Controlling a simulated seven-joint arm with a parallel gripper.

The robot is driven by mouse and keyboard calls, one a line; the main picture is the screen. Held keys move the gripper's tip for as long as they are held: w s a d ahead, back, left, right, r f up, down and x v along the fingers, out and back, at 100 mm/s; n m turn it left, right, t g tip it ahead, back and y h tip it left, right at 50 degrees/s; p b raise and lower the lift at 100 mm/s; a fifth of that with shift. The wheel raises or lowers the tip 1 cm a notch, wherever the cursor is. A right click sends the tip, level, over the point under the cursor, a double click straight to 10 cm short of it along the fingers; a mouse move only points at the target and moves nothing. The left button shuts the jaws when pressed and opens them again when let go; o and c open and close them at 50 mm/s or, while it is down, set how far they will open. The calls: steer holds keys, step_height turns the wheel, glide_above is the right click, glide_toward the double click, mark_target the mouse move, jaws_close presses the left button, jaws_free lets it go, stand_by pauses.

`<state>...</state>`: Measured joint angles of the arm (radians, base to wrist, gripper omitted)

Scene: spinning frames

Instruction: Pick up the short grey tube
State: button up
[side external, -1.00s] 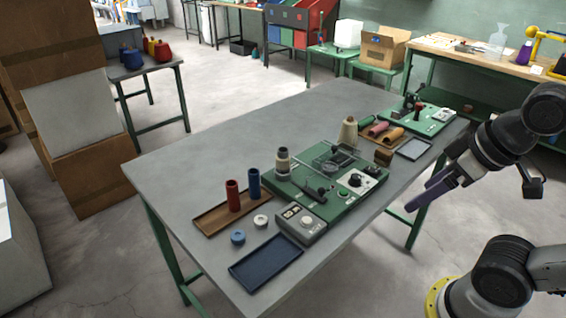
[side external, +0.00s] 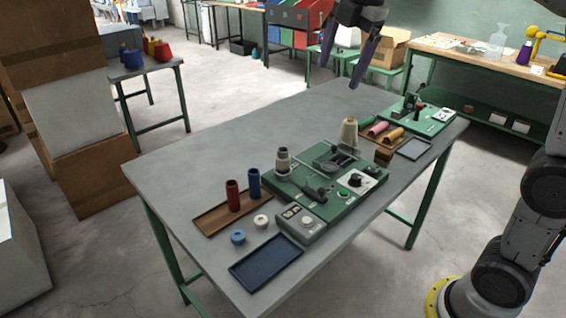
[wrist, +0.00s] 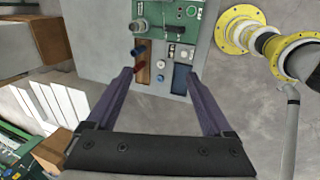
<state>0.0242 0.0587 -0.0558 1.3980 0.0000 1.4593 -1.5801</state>
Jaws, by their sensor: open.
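A short grey tube (side external: 283,160) with a dark top stands upright at the left end of the green machine (side external: 310,205) on the table. A round grey shape on the green machine in the wrist view (wrist: 138,26) appears to be the same tube. My gripper (side external: 339,87) is open, with two purple fingers pointing down. It is high above the far part of the table, well apart from the tube, and holds nothing. In the wrist view my open fingers (wrist: 160,73) frame part of the table, with the tube beyond their tips.
A wooden tray (side external: 207,222) holds upright red (side external: 233,195) and blue (side external: 254,183) tubes. A dark blue tray (side external: 266,262) lies at the table's near end. A beige cone (side external: 348,133) and a second green machine (side external: 430,117) stand farther right. The table's far left is clear.

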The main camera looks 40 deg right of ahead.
steer(key=w+f+n, duration=0.2)
steer(key=w, duration=0.5)
steer(key=g, duration=0.3)
glide_toward(283, 150)
step_height(283, 150, down, 6)
steer(key=shift+f, duration=0.1)
steer(key=shift+w+f, duration=0.15)
steer(key=shift+f, duration=2.7)
steer(key=shift+c, duration=0.3)
jaws_close()
steer(key=shift+r, duration=0.1)
